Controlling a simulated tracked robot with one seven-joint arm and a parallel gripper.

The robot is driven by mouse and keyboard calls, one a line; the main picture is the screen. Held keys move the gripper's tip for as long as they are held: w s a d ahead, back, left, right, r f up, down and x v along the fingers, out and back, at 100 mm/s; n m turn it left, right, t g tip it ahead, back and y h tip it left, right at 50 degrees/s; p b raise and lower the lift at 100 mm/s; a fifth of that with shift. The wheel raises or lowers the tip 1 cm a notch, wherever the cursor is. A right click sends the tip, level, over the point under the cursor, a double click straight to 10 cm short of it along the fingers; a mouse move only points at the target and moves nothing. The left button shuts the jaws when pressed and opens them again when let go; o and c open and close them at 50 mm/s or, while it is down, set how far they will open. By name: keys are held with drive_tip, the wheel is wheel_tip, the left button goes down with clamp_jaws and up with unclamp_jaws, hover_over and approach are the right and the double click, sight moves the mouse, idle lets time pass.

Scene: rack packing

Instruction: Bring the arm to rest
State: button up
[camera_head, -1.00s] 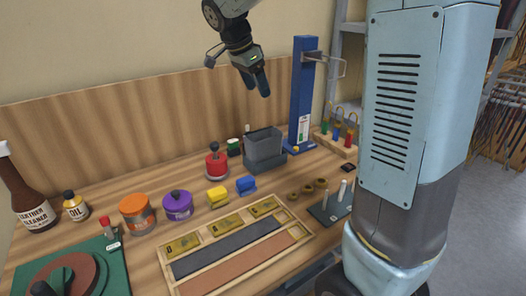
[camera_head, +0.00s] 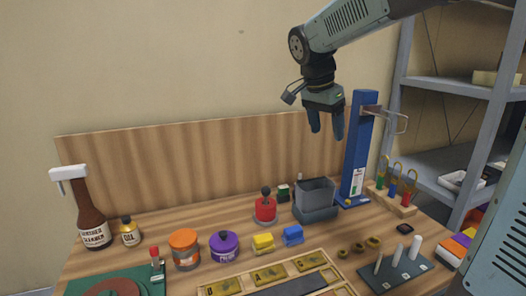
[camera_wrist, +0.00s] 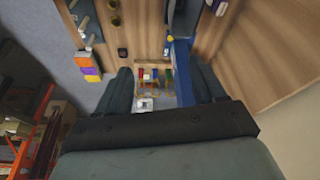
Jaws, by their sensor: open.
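My gripper (camera_head: 327,124) hangs fingers-down in the air above the back right of the workbench, in front of the wall. Its two fingers are apart with nothing between them. In the wrist view the gripper (camera_wrist: 160,90) shows both dark fingers spread, with the bench far below. The blue post (camera_head: 357,150) with a metal bracket stands just to the right of the gripper in the head view. My forearm reaches in from the upper right.
The bench holds a grey bin (camera_head: 315,195), a red pot (camera_head: 265,208), an orange tin (camera_head: 184,248), a purple tin (camera_head: 224,245), a brown bottle (camera_head: 91,215) and a wooden tray (camera_head: 333,285). A grey shelf rack (camera_head: 470,87) stands at right. The air around the gripper's left is clear.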

drive_tip(key=s+d+f+n+t+y, duration=0.1)
drive_tip(key=s+n, duration=0.4)
drive_tip(key=s, duration=0.5)
drive_tip(key=s+d+f+n+t+y, duration=0.2)
drive_tip(key=s+f+n, duration=0.3)
drive_tip(key=s, duration=0.6)
drive_tip(key=shift+d+n+t, duration=0.3)
drive_tip(key=shift+d+n, duration=0.3)
drive_tip(key=shift+d, duration=0.3)
